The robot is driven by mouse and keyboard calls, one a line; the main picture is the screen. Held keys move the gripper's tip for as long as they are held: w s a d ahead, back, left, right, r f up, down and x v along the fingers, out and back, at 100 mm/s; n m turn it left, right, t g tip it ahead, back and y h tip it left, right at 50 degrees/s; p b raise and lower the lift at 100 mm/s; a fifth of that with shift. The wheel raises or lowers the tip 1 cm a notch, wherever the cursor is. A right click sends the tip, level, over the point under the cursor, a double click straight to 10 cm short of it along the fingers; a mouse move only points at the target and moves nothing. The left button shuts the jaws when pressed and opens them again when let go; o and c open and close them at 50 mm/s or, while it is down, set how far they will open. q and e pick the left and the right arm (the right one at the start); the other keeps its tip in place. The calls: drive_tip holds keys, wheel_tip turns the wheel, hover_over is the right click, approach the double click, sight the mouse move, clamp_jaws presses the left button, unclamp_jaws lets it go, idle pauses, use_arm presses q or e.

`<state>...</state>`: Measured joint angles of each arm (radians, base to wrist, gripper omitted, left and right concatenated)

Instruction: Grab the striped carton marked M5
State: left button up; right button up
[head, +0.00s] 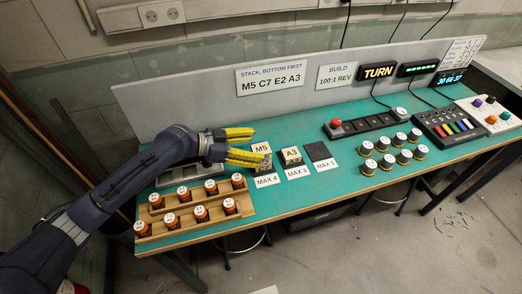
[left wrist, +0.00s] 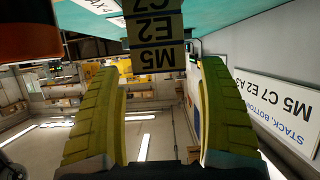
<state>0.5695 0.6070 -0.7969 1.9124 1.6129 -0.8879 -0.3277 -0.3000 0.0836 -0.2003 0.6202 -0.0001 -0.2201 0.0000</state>
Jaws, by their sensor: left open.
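The carton marked M5 (head: 261,148) is the top one of a stack standing behind the MAX 4 card. In the left wrist view the M5 carton (left wrist: 155,58) appears upside down, with the E2 carton (left wrist: 153,27) and part of the C7 carton (left wrist: 140,5) under it in the stack. My left gripper (head: 256,146) has yellow fingers and is open at the height of the stack's top. In the left wrist view M5 shows between the two spread fingers; contact cannot be seen. My right gripper is in no view.
The A3 carton (head: 291,155) stands just right of the stack, behind the MAX 3 card. A dark empty pad (head: 317,151) lies beyond it. Orange-and-white capped jars (head: 201,213) stand on wooden racks in front. A low grey wall (head: 210,98) runs behind.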

sight(261, 148)
use_arm(q)
drive_tip(key=shift+x, duration=1.85)
drive_tip(key=c, duration=1.3)
